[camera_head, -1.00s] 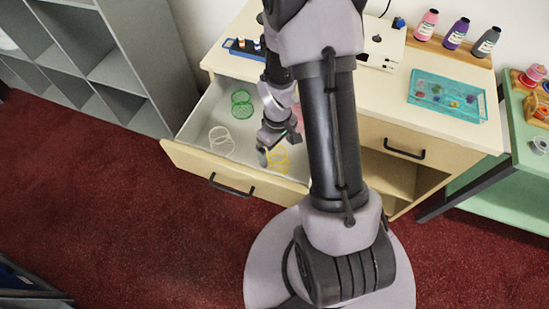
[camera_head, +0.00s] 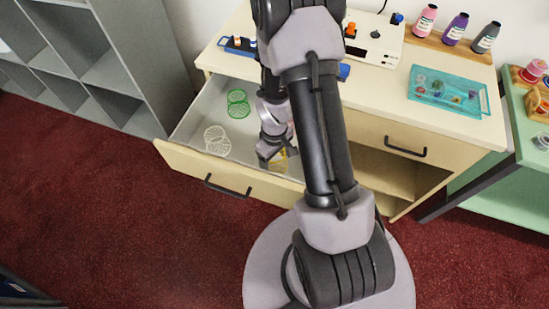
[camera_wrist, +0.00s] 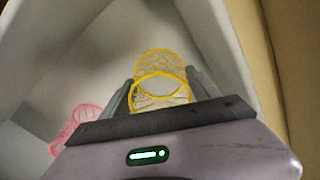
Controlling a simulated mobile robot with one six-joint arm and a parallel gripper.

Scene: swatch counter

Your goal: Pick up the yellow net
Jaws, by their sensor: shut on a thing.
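The yellow net (camera_wrist: 160,88) is made of two round rims with mesh, and it sits between my gripper's fingers in the wrist view. In the head view a small part of the yellow net (camera_head: 279,158) shows beside my gripper (camera_head: 268,156), inside the open drawer (camera_head: 183,118). The rest of it is hidden by my arm. My gripper (camera_wrist: 160,98) is shut on the yellow net, low in the drawer; I cannot tell whether the net touches the drawer floor.
A white net (camera_head: 217,141) and a green net (camera_head: 238,104) lie in the drawer to the left. A pink net (camera_wrist: 78,128) lies close by in the wrist view. Drawer walls stand close around my gripper. A teal tray (camera_head: 447,92) stands on the counter.

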